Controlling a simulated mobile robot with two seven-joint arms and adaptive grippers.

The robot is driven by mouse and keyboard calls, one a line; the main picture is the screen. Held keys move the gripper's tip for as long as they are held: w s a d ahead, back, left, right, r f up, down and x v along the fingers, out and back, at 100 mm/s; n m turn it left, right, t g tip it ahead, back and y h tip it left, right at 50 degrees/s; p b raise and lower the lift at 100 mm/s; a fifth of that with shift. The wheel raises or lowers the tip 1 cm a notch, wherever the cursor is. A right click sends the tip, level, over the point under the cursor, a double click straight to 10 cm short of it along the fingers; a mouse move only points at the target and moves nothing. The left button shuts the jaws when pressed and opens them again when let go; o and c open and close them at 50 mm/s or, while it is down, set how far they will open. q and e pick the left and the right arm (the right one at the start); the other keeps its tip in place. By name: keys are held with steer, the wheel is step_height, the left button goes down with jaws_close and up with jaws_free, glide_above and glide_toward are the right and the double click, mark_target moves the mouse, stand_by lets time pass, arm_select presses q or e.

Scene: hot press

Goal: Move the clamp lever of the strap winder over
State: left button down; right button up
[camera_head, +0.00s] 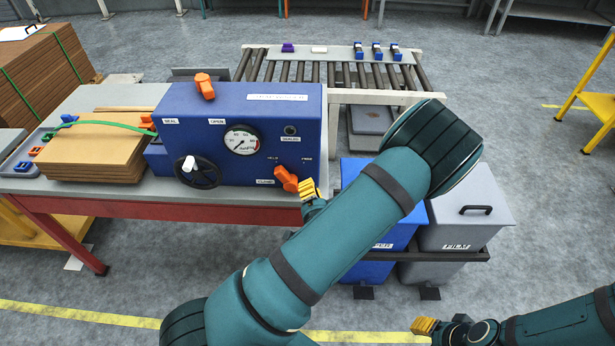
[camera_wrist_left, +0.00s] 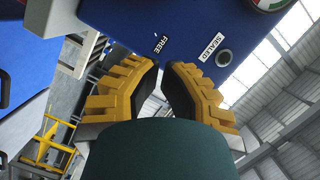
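The blue strap winder (camera_head: 230,110) stands on the red-framed bench. Its orange clamp lever (camera_head: 286,179) is at the lower right of the front, beside the CLAMP label and below the HELD and FREE labels. The lever leans to the upper left, toward the HELD side. My left gripper (camera_head: 311,190) is just right of the lever; its wrist is hidden behind my arm. In the left wrist view its fingertips (camera_wrist_left: 161,66) are a little apart, with nothing between them, near the FREE label. The lever does not show there. My right gripper (camera_head: 424,326) is low at right, away from the winder.
Another orange lever (camera_head: 204,86) is on the winder's top, and a black handwheel (camera_head: 198,172) on its front left. Flat cardboard (camera_head: 90,150) lies left. A roller conveyor (camera_head: 330,75) stands behind. Blue (camera_head: 370,185) and grey (camera_head: 465,215) bins stand right of the bench, close to my arm.

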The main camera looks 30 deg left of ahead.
arm_select(q)
steer(key=shift+v, duration=1.05)
